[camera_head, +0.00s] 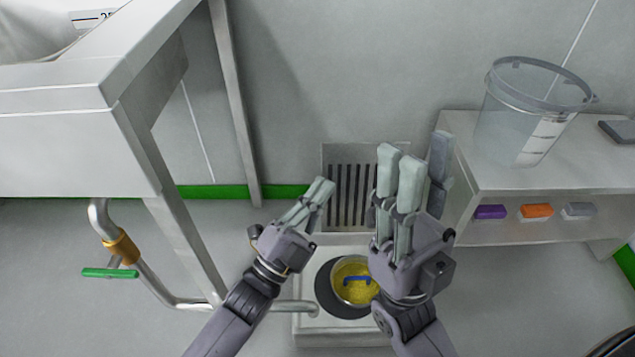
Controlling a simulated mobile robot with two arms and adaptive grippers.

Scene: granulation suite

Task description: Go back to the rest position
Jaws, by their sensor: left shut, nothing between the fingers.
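My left gripper (322,187) is in the lower middle of the head view, its fingers together with nothing between them. It points up and to the right, in front of the floor grille. My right gripper (416,152) is to its right, pointing upward with its fingers spread apart and no object seen between them. Its hand covers the right edge of a round container (343,291) of yellow material with a blue piece on it. The container stands on a dark disc on a white base (312,338) below both grippers. The two grippers are apart.
A metal cabinet on legs (70,150) stands at left, with a pipe and green-handled valve (110,273) below. At right, a bench (483,178) bears a clear graduated bucket (512,125); purple, orange and grey blocks lie on its lower shelf. A slotted grille (350,195) is behind the grippers.

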